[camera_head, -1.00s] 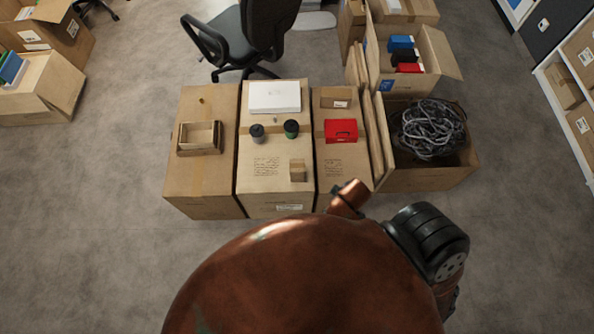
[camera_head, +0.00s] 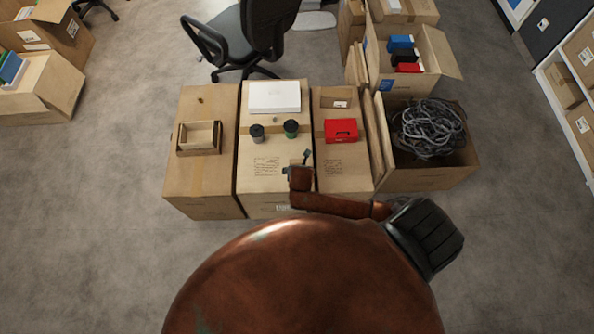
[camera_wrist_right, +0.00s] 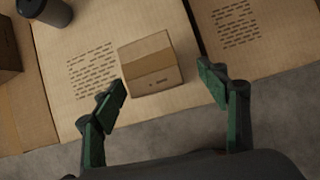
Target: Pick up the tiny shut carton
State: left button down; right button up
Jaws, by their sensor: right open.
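The tiny shut carton (camera_wrist_right: 150,68) is a small brown box with a tape band, on top of the large middle carton (camera_wrist_right: 95,30) in the right wrist view. My right gripper (camera_wrist_right: 163,79) is open, with its green fingertips to either side of the tiny carton's near part in the picture. I see no clear contact. In the head view my right gripper (camera_head: 298,163) is over the front of the middle carton (camera_head: 258,198), and my arm hides the tiny carton. My left gripper is out of view.
A red box (camera_head: 341,131) is on the right carton, and an open small box (camera_head: 199,137) on the left one. A cable-filled carton (camera_head: 428,180) stands right.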

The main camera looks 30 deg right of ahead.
jog(key=shift+w+d+f+n, duration=0.15)
jog(key=shift+w+d+n, duration=0.1)
jog(key=shift+w+n, duration=0.15)
jog(key=shift+w+d+f, duration=0.1)
jog(key=shift+w+f, duration=0.05)
jog(key=shift+f, duration=0.1)
jog(key=shift+b+x, duration=0.55)
jog(key=shift+x, duration=0.4)
jog(key=b+x, duration=0.1)
jog(key=x, duration=0.1)
jog(key=w+b+x, duration=0.1)
jog(key=x, duration=0.2)
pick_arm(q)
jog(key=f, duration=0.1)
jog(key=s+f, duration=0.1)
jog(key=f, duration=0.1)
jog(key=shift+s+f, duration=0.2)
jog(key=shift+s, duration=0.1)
pick_arm(e)
jog(key=shift+r, duration=0.1)
jog(key=shift+c, duration=0.2)
jog(key=c, duration=1.3)
jog(key=shift+c, duration=0.3)
jog(key=shift+r, duration=0.1)
